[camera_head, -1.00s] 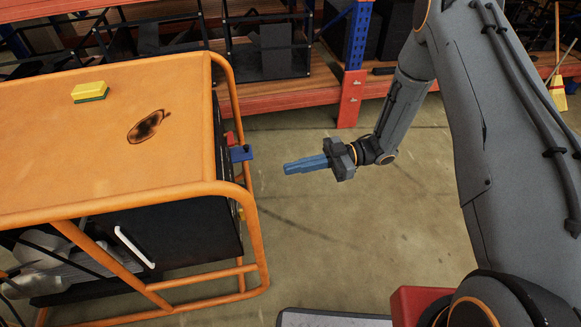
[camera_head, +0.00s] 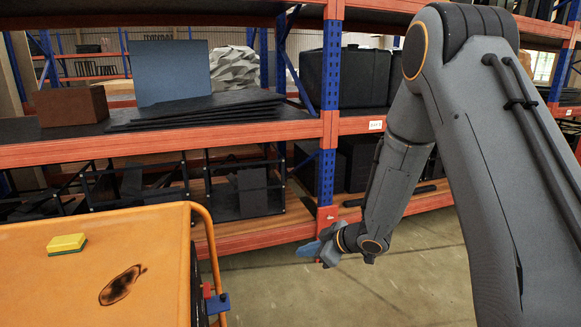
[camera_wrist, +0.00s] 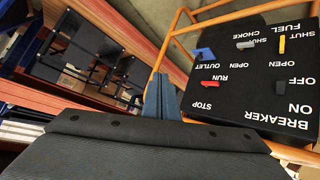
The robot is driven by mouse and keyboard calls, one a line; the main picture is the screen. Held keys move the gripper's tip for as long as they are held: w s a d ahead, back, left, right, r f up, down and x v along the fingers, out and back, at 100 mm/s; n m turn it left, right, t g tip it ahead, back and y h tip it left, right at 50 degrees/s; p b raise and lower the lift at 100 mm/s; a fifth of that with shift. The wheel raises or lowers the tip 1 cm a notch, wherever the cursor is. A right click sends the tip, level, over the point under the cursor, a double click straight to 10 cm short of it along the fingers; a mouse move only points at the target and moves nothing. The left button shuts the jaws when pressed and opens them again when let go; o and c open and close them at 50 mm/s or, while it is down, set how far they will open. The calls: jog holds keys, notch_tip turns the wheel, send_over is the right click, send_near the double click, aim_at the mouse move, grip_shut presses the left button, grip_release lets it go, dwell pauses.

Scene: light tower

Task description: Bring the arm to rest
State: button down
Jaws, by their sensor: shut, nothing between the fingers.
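My arm reaches down from the upper right in the head view, bent at the elbow. My gripper (camera_head: 308,250) is at its end, pointing left, with blue fingers closed together and nothing held. It is in the air to the right of the orange cart (camera_head: 160,235), in front of the shelving. In the wrist view the blue fingers (camera_wrist: 162,97) are together, beside a black control panel (camera_wrist: 255,85). The panel is labelled breaker, fuel, choke, outlet, run and stop. Its levers include a blue one (camera_wrist: 203,54) and a yellow one (camera_wrist: 282,44).
A yellow-green sponge (camera_head: 66,244) and a dark burn mark (camera_head: 122,286) are on the cart's top. A blue-and-red part (camera_head: 216,303) is at its right edge. Orange-and-blue shelving (camera_head: 250,133) spans the back. The concrete floor (camera_head: 420,275) right of the cart is open.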

jog(key=s+d+r+m+h+p, duration=0.1)
jog(key=s+d+r+m+h, duration=0.35)
jog(key=d, duration=0.25)
jog(key=s+d+r+m+h+p, duration=0.25)
jog(key=s+d+r, duration=0.2)
jog(key=d, duration=0.25)
jog(key=s+r+m+g+p, duration=0.1)
jog(key=s+r+m+g, duration=0.1)
jog(key=s, duration=1)
jog(key=s+r+m+g+p, duration=0.1)
jog(key=s+r+m+g, duration=0.2)
jog(key=s, duration=0.9)
jog(key=shift+s+d+r+m+g+h, duration=0.15)
jog(key=shift+d+r+m+g+h, duration=0.25)
jog(key=shift+m+g, duration=0.4)
jog(key=shift+d, duration=0.1)
